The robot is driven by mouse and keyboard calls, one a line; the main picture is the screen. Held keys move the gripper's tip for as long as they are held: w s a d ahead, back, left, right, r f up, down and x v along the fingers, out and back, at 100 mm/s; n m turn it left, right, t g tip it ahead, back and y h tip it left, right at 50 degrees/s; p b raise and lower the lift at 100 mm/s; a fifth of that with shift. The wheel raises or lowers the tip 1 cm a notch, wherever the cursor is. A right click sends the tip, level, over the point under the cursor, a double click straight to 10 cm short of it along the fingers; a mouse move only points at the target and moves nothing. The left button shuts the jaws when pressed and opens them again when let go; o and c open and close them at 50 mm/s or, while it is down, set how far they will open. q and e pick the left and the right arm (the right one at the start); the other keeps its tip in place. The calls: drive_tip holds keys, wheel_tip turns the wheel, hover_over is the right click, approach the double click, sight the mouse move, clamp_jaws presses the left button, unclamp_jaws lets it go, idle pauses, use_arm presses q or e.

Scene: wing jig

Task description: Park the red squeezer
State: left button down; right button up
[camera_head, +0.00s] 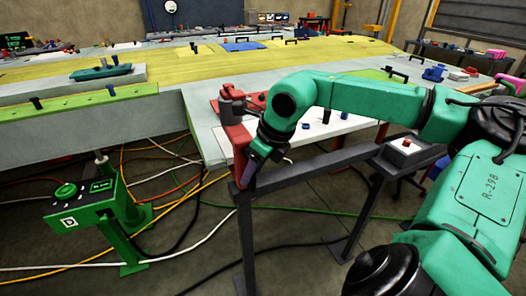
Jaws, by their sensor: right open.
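The red squeezer (236,138) shows near the middle as a red body with a dark cylinder at its top. Its lower end is at the left end of a dark grey stand (318,160); I cannot tell whether it rests there. My right gripper (250,172) points down, right beside the squeezer's lower part, and its arm comes in from the right. The gripper is open. My wrist hides part of the squeezer and whatever lies behind it. My left gripper is not in view.
A long yellow-and-grey wing panel (310,55) spans the back. A white table (205,140) with small parts stands behind the squeezer. A green console (80,203) stands at left. Cables cross the floor. A button box (404,147) sits on the stand's right side.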

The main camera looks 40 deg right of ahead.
drive_tip(key=b+v, duration=0.1)
drive_tip(key=v, duration=1.1)
drive_tip(key=shift+s+r, duration=0.25)
drive_tip(key=shift+s, duration=0.05)
drive_tip(key=shift+a, duration=0.15)
